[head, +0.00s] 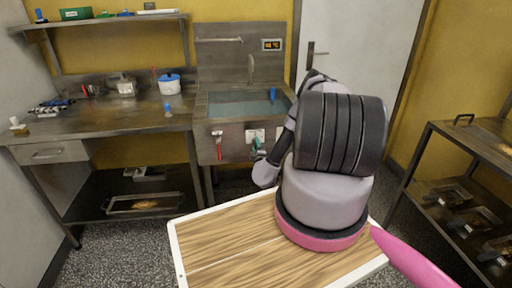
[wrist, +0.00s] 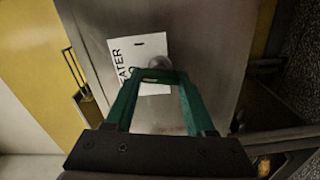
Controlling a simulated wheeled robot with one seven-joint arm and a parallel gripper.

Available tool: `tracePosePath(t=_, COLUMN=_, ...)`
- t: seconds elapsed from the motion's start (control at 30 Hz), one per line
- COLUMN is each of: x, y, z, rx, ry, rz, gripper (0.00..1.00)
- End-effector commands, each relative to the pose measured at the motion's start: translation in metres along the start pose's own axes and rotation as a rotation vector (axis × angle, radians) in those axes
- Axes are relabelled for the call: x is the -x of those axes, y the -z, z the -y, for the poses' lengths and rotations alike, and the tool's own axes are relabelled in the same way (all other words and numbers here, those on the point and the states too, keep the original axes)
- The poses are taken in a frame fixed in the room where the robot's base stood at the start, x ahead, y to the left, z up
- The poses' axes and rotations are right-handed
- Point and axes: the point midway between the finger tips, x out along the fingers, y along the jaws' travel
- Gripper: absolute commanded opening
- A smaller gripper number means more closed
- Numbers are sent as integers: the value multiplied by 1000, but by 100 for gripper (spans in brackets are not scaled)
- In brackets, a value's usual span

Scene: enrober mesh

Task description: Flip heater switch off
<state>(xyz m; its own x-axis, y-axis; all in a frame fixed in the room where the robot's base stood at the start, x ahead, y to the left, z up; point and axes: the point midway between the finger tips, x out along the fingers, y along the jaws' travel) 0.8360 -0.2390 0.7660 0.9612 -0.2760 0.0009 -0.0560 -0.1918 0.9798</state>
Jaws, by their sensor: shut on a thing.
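The steel sink unit (head: 229,137) has a front panel with a white label (head: 250,134). In the wrist view the label (wrist: 150,50) shows the letters "EATER", turned sideways. The heater switch is at this label, mostly hidden behind my fingertips; its on or off position cannot be made out. My gripper (head: 256,143) is at the panel in front of the label. In the wrist view its green fingers (wrist: 158,76) come together over the label, shut on the switch. A round grey metal part (wrist: 186,63) shows right beside the fingertips.
A red-handled lever (head: 218,150) is on the panel left of my gripper. A steel workbench (head: 100,121) stands left, a rack (head: 470,150) right. My arm hides part of the door.

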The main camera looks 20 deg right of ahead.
Motion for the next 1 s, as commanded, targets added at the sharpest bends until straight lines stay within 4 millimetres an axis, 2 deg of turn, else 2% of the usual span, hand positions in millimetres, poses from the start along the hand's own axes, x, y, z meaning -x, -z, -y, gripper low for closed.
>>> tracePosePath(t=0.4, x=1, y=-1, z=2, rx=190, ry=3, rz=2, gripper=0)
tracePosePath(t=0.97, x=1, y=-1, z=2, rx=218, ry=4, rz=2, gripper=0)
tracePosePath(t=1.0, x=1, y=-1, z=2, rx=218, ry=4, rz=2, gripper=70)
